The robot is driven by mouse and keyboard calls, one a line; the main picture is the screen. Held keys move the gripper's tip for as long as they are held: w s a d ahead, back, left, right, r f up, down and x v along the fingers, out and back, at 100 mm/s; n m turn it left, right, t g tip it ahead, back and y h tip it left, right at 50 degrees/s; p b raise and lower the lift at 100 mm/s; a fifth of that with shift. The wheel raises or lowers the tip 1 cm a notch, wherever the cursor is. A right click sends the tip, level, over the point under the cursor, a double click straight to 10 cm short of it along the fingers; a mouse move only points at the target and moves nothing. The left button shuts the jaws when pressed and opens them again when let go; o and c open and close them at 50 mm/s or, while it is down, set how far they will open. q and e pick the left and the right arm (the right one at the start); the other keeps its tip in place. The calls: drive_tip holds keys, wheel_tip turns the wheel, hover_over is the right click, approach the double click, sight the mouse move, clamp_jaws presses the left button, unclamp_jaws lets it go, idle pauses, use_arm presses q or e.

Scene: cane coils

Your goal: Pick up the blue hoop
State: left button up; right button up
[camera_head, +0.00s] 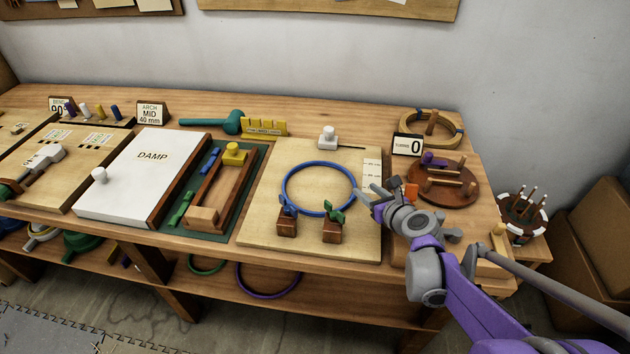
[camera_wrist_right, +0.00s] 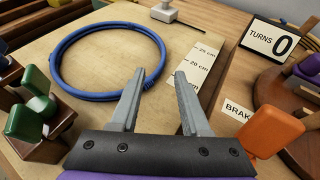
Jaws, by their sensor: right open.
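The blue hoop (camera_head: 319,164) lies on a pale wooden board (camera_head: 262,232) on the bench. Its near side runs close to two brown clamp blocks, one with a blue handle (camera_head: 287,208) and one with a green handle (camera_head: 334,213). The hoop (camera_wrist_right: 62,64) is at the upper left in the right wrist view, beyond the fingers. My right gripper (camera_head: 365,195) is open and empty, just to the right of the hoop in the head view. Its two fingers (camera_wrist_right: 157,88) are apart in the wrist view, with the hoop's right edge near the left fingertip. My left gripper is not visible.
A white knobbed block (camera_head: 328,138) stands behind the hoop. A "TURNS 0" sign (camera_head: 408,145), an orange handle (camera_wrist_right: 270,131) and a round pegged turntable (camera_head: 462,190) stand to the right. A green mat (camera_head: 245,190) with a wooden frame lies left of the board.

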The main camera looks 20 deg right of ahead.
sight(352, 177)
drive_tip(key=x, duration=0.4)
drive_tip(key=shift+w+f, duration=0.1)
drive_tip(key=shift+w, duration=0.15)
drive_tip(key=x, duration=0.5)
drive_tip(key=shift+w+d, duration=0.15)
drive_tip(key=shift+d, duration=0.15)
clamp_jaws()
